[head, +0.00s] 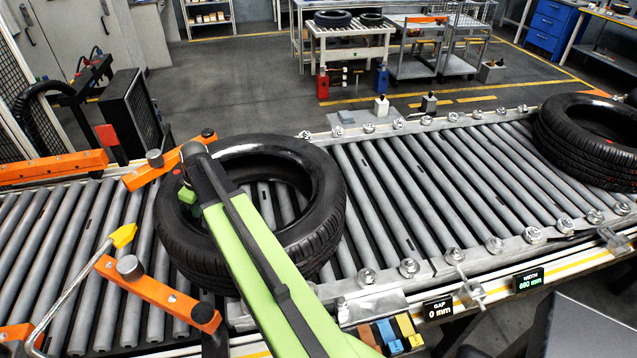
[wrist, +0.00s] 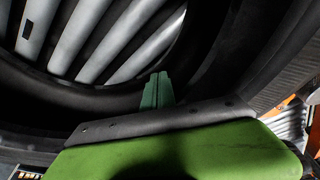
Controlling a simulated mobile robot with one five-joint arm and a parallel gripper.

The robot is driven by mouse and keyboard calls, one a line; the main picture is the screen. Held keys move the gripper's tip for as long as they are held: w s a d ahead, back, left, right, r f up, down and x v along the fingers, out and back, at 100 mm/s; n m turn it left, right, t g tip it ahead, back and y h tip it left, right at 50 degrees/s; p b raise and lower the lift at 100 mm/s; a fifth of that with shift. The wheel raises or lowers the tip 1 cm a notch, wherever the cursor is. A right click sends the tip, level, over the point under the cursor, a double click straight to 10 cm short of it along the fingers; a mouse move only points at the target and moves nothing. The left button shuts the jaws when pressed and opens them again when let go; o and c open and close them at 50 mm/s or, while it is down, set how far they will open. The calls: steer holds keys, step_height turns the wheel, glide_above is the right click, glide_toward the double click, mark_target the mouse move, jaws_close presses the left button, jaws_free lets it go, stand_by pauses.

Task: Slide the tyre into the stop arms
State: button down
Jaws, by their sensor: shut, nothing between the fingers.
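The black tyre (head: 325,215) lies flat on the conveyor rollers. Its left side sits at the two orange stop arms: the far stop arm (head: 150,177) and the near stop arm (head: 160,294). Their tips look close against the tyre, but exact contact is hard to tell. My green arm reaches across the tyre from the front. My gripper (head: 188,194) is at the tyre's left part, fingers pointing down. In the wrist view the green fingers (wrist: 157,88) are shut and empty, beside the tyre's dark inner wall (wrist: 245,50), with rollers seen through the hole.
A second tyre (head: 592,140) lies at the belt's right end. The rollers (head: 430,190) between the tyres are clear. A small GAP display (head: 438,308) on the front rail shows 0. A yellow-tipped lever (head: 122,236) stands near the near stop arm.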

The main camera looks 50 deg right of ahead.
steer(key=shift+w+a, duration=1.7)
steer(key=shift+a, duration=0.15)
steer(key=shift+w+a, duration=0.1)
steer(key=shift+w+a, duration=1.5)
steer(key=shift+a, duration=0.3)
steer(key=shift+s, duration=0.1)
steer(key=w+a+r+p+v, duration=0.1)
steer(key=w+p+v, duration=0.2)
steer(key=p+v, duration=1)
glide_above(180, 212)
steer(key=w, duration=0.6)
steer(key=shift+s+f, duration=0.1)
steer(key=shift+f, duration=0.2)
